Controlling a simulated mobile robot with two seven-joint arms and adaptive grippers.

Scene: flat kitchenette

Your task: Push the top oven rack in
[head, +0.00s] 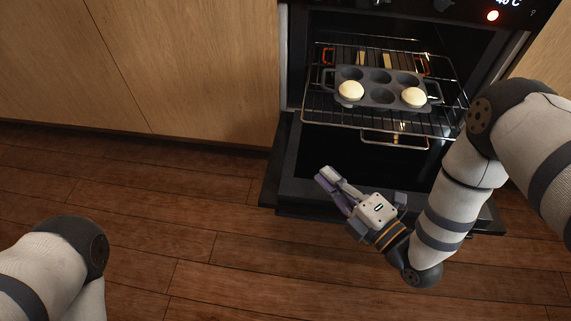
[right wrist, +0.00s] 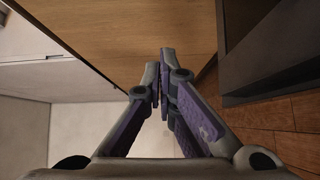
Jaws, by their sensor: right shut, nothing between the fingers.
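The top oven rack (head: 335,118) is a wire rack that sticks out of the open oven (head: 299,60) in the head view. A dark muffin tray (head: 381,97) sits on it, with a pale round item (head: 351,90) in a left cup and another (head: 413,97) in a right cup. My right gripper (head: 327,175) is shut and empty. In the picture it is below and left of the rack, over the open oven door (head: 290,190), apart from the rack. It also shows shut in the right wrist view (right wrist: 163,75). My left gripper is out of view.
A lower rack with a wire handle (head: 395,143) shows under the top one. Wooden cabinet fronts (head: 200,70) stand left of the oven. The wooden floor (head: 190,220) is clear in front. The lit oven panel (head: 492,15) is above.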

